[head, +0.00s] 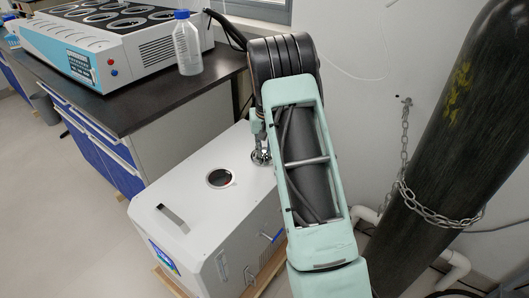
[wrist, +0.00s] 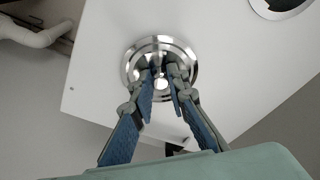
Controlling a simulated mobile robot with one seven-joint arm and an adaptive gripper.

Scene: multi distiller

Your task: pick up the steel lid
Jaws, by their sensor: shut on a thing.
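The steel lid (wrist: 158,46) is a round, shiny, stepped disc with a small knob at its middle. In the wrist view it is on or just above the white top of the box, near a corner; I cannot tell if it touches. My gripper (wrist: 163,78) is shut on its knob, with the two blue-padded fingers reaching in from below. In the head view the lid (head: 260,158) shows at the box's back right edge, partly hidden by my arm. My gripper is mostly hidden there.
A chained black gas cylinder (head: 455,130) stands at the right.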

